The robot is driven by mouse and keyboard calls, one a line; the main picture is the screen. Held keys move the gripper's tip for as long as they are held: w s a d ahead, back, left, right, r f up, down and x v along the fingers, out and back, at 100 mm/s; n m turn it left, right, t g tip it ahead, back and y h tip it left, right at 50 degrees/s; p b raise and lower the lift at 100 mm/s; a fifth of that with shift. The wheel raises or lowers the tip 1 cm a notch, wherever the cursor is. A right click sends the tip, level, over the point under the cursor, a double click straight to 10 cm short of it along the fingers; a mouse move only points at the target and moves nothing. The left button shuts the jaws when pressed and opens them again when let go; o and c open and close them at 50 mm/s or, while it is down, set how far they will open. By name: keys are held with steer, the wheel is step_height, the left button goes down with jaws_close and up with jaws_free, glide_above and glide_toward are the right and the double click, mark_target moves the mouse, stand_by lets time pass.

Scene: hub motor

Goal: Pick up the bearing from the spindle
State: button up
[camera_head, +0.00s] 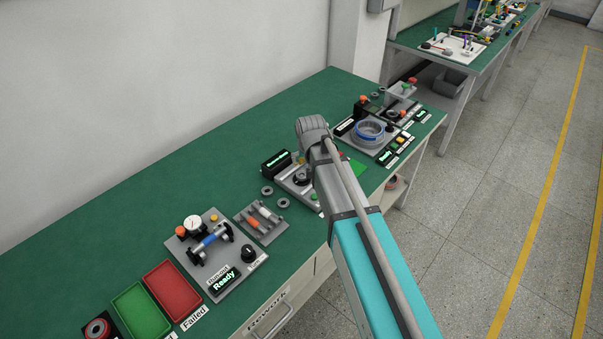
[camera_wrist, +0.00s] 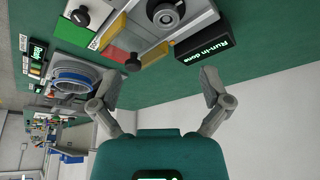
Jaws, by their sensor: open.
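The run-in station is a grey plate (camera_head: 287,184) in mid-bench, partly hidden by my arm in the head view. In the wrist view, a dark ring with a lighter centre, seemingly the bearing on its spindle (camera_wrist: 165,13), stands on this plate at the top edge. It also shows in the head view as a dark round part (camera_head: 301,177). My gripper (camera_wrist: 160,87) is open and empty, its two fingers wide apart, below and clear of the bearing in the wrist view. In the head view my arm hides the fingers.
A black display (camera_wrist: 203,46) reading "Run-in done" stands beside the station. Loose rings (camera_head: 267,190) lie on the green bench nearby. A station with a blue ring (camera_head: 370,129) is farther back. A run-out station (camera_head: 215,248), a green tray (camera_head: 140,311) and a red tray (camera_head: 172,290) are nearer.

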steer(key=shift+w+a+r, duration=0.15)
steer(key=shift+w+a, duration=0.15)
steer(key=shift+a, duration=0.25)
steer(key=b, duration=0.8)
glide_above(302, 175)
steer(key=s, duration=0.2)
steer(key=f, duration=0.8)
steer(key=shift+s+d, duration=0.15)
steer(key=shift+d, duration=0.05)
steer(key=b+x, duration=0.3)
steer(key=shift+s+f, duration=0.2)
steer(key=shift+f, duration=0.05)
steer(key=shift+b+x, duration=0.95)
steer(key=shift+b, duration=0.05)
steer(key=shift+c, duration=0.2)
